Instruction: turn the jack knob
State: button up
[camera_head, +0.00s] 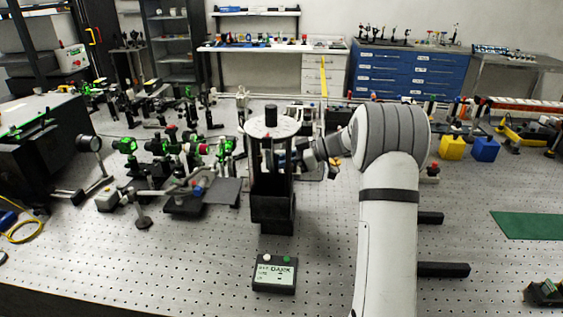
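A black upright stand (270,213) rises from the perforated bench near the middle of the view. I cannot tell for sure which part is the jack knob. My arm comes in from the right, and my gripper (285,160) is at the stand's upper part, below the plate. The fingers are small, dark and partly hidden by the stand, so neither their opening nor any contact shows clearly.
Several optical mounts (165,145) crowd the left. A yellow block (451,147) and a blue block (485,149) stand at the right, near a green mat (530,225).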

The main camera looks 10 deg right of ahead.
grip_shut()
jog(key=m+t+b, duration=0.1)
jog(key=b, duration=0.3)
jog(key=shift+s+f+h, duration=0.1)
jog(key=shift+f+h, duration=0.2)
jog(key=shift+f, duration=0.05)
jog(key=m+t+b, duration=0.1)
jog(key=b, duration=0.3)
jog(key=m+t+h+b, duration=0.1)
jog(key=b, duration=0.2)
jog(key=shift+s+a+m+t+b, duration=0.15)
jog(key=shift+m+t+b, duration=0.15)
jog(key=shift+b, duration=0.1)
jog(key=shift+r+m+t+h+b, duration=0.25)
jog(key=shift+m+t+h+b, duration=0.35)
jog(key=shift+b, duration=0.6)
jog(key=o, duration=0.8)
grip_release()
jog(key=shift+r, duration=0.1)
jog(key=v, duration=0.7)
jog(key=shift+s+d+r, duration=0.1)
jog(key=shift+s+d, duration=0.15)
jog(key=shift+s, duration=0.05)
